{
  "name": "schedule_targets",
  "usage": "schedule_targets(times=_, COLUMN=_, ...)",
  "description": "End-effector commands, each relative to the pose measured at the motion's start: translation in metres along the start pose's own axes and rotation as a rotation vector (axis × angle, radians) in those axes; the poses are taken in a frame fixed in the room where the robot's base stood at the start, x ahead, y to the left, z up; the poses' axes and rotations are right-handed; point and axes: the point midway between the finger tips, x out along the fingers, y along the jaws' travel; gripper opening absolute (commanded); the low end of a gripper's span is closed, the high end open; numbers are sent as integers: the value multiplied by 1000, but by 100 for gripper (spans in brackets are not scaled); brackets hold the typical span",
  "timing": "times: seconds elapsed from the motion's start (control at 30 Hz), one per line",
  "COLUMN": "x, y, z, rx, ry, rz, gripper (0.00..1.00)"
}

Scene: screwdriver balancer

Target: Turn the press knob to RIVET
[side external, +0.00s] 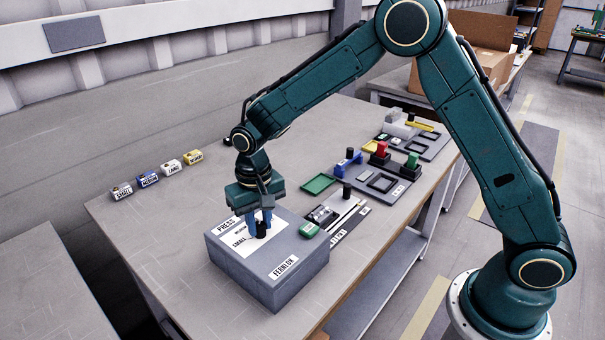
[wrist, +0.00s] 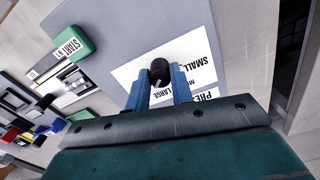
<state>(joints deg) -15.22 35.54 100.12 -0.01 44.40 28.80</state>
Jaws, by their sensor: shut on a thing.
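The press box (side external: 265,276) is a grey block with a white label plate on top and the word FERNLOX on its front. The plate reads PRESS and SMALL in the side view; in the wrist view the label plate (wrist: 135,71) also shows LARGE. The black knob (side external: 261,229) stands on this plate, and the knob (wrist: 159,71) shows between my blue fingers in the wrist view. My gripper (side external: 260,222) points down over the box and is shut on the knob. I see no RIVET mark; part of the lettering is hidden by my fingers.
A green START KIT block (side external: 309,230) lies close right of the box. Behind it are a dark tray (side external: 337,214), a green tray (side external: 320,184) and fixtures with coloured parts (side external: 381,152). Several small labelled boxes (side external: 148,179) line the back left. The table's left part is clear.

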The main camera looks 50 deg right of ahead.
Motion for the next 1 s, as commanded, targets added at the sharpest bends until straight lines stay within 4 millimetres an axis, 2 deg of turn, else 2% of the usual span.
schedule_targets(times=0.2, x=-2, y=-1, z=-1, rx=166, ry=4, rz=-2, gripper=0)
schedule_targets(times=0.4, x=-2, y=0, z=-1, rx=261, ry=4, rz=-3, gripper=0)
schedule_targets(times=0.97, x=-2, y=0, z=-1, rx=304, ry=5, rz=-3, gripper=0)
schedule_targets(times=1.0, x=-2, y=0, z=-2, rx=304, ry=5, rz=-3, gripper=27)
